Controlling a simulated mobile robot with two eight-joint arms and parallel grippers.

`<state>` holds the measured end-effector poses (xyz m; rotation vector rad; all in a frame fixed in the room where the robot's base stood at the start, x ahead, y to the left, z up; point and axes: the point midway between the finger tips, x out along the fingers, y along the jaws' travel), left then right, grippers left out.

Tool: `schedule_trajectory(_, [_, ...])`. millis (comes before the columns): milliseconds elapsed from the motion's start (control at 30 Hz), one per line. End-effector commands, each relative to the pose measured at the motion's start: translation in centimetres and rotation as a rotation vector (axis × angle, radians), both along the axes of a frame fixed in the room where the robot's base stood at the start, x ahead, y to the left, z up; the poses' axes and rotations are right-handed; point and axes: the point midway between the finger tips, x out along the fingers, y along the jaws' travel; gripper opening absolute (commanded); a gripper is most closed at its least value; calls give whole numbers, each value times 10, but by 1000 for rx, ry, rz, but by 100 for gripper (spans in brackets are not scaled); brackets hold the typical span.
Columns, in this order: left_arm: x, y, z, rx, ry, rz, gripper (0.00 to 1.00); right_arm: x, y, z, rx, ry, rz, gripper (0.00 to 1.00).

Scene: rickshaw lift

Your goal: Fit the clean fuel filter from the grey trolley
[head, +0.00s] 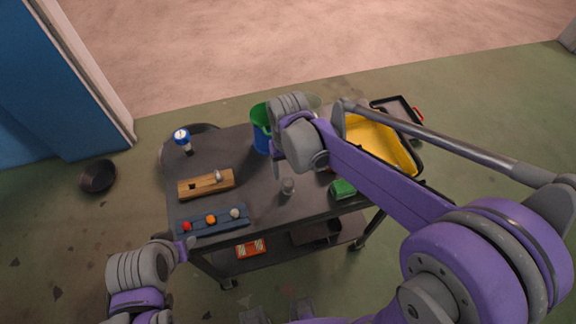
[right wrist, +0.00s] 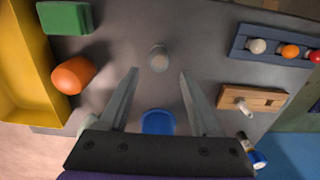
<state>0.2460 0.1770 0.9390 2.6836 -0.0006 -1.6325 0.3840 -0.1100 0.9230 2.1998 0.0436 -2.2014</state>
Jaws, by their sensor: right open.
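The grey trolley (head: 255,188) stands in front of me with loose items on its top. A small grey cylinder (head: 288,187) stands upright on the bare middle of the top; I cannot tell whether it is the clean fuel filter. In the right wrist view the cylinder (right wrist: 158,58) shows just beyond and between the fingertips, not held. My right gripper (right wrist: 159,72) is open and empty above the trolley; in the head view its fingers are partly hidden by the wrist. My left gripper (head: 187,247) is at the trolley's near left corner, and its jaws are unclear.
A wooden block (head: 206,184) with a pale peg and a blue strip (head: 213,220) with coloured knobs lie at left. A yellow tray (head: 380,140), a green block (head: 342,189) and an orange object (right wrist: 72,75) are on the other side. A blue cup (right wrist: 158,122) stands behind.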

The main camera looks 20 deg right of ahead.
Motion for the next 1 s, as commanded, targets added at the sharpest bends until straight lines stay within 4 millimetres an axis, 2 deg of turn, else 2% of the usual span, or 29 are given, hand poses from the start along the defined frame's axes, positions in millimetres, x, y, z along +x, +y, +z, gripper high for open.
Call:
schedule_trajectory(100, [-5,0,-16,0,10,0,50,-1,0,-21,0,3,0,65])
schedule_trajectory(500, [-15,0,-57,0,29,0,50,0,0,-72,0,0,0,65])
schedule_trajectory(900, [-16,0,-60,0,30,0,50,0,0,-77,0,-1,0,65])
schedule_trajectory(1000, [-16,0,-60,0,30,0,50,0,0,-77,0,-1,0,49])
